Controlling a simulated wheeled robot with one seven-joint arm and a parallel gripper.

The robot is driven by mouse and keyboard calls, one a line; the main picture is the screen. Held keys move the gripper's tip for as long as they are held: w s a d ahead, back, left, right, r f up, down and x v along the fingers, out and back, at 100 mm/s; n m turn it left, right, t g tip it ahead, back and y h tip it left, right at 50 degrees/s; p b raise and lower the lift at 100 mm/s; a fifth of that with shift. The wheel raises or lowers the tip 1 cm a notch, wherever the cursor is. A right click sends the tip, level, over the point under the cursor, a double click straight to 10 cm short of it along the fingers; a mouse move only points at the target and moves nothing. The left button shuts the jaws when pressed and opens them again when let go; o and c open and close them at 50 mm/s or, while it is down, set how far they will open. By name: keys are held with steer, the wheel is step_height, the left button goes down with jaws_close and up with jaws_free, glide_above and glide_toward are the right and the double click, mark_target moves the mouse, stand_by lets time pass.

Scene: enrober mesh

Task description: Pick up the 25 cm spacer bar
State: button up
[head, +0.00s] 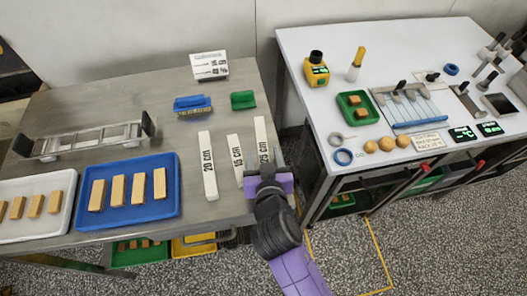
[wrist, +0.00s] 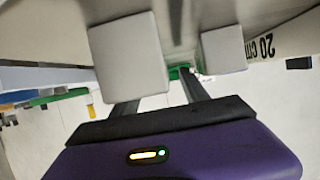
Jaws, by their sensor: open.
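The 25 cm spacer bar (head: 261,135) is a pale flat strip with a black "25 cm" label. It lies at the right of a row of three bars on the steel table, near its right edge. My gripper (head: 269,164) is over the near end of this bar and hides that end. In the wrist view the two pale finger pads (wrist: 176,55) stand apart with a gap between them, and I see no bar clearly held there. A bar marked 20 cm (wrist: 262,47) shows at the right of that view. I cannot tell whether the pads touch the 25 cm bar.
The 15 cm bar (head: 234,152) lies close left of the 25 cm bar, and the 20 cm bar (head: 208,170) lies further left. A blue tray (head: 130,219) with wooden blocks is left of them. A white worktable (head: 300,45) stands to the right across a narrow gap.

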steer(key=shift+x, duration=0.8)
jaws_close()
steer(key=shift+r, duration=0.1)
